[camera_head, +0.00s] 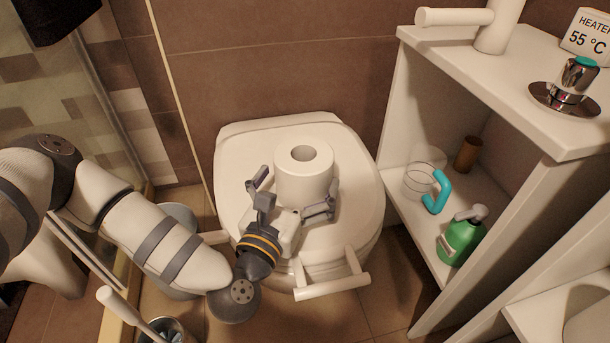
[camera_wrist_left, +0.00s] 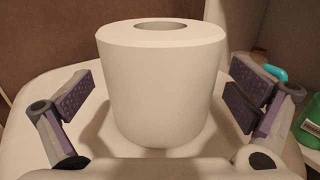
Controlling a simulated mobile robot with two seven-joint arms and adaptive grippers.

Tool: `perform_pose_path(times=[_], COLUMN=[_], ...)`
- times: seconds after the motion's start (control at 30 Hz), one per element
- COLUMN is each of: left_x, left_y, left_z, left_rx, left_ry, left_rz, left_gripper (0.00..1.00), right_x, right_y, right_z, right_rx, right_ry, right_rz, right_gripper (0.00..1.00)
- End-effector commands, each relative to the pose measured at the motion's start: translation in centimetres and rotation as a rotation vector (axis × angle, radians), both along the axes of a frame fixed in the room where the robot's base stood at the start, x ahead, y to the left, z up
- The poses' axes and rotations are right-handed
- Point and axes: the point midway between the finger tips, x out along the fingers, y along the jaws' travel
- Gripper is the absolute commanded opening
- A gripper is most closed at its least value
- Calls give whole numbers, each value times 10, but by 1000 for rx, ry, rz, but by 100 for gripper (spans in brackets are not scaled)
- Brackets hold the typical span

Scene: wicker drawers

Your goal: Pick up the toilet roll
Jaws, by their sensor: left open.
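A white toilet roll (camera_head: 304,182) stands upright on the closed white toilet lid (camera_head: 352,205) in the head view. In the left wrist view the roll (camera_wrist_left: 160,95) fills the middle, its core hole facing up. My left gripper (camera_head: 293,196) is open, with one finger to the left of the roll and the other to its right. In the left wrist view, gaps show between the roll and the finger pads on both sides. My right gripper is not in view.
A white shelf unit (camera_head: 405,110) stands to the right, holding a green bottle (camera_head: 461,240), a turquoise-handled item (camera_head: 437,192) and a brown cylinder (camera_head: 467,154). A toilet brush (camera_head: 130,312) is at the lower left. The tiled wall (camera_head: 270,60) is behind the toilet.

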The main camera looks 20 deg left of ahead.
Motion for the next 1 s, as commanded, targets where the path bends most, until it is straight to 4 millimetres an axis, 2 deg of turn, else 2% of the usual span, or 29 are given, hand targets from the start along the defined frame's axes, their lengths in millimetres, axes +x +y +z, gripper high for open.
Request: perform_pose_path(times=[0.1,0.33,0.37,0.53,0.63,0.67,0.87,0.97,1.0], left_x=[18,22,22,22,22,22,22,22,22], left_y=[0,0,0,0,0,0,0,0,0], left_z=[-3,-1,-1,-1,-1,-1,3,23,36], left_rx=[1,1,1,1,1,1,1,-1,-1], left_ry=[1,1,1,2,1,1,0,-3,-6], left_rz=[0,-1,-1,-1,-1,-1,-1,-1,-1], left_gripper=[100,100,98,59,57,52,52,52,52], right_x=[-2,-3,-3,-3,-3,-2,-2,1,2], right_y=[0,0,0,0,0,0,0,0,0], right_z=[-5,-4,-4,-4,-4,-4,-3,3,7], right_rx=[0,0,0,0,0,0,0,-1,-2], right_ry=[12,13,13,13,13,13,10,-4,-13], right_rz=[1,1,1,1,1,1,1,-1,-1], right_gripper=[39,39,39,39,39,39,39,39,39])
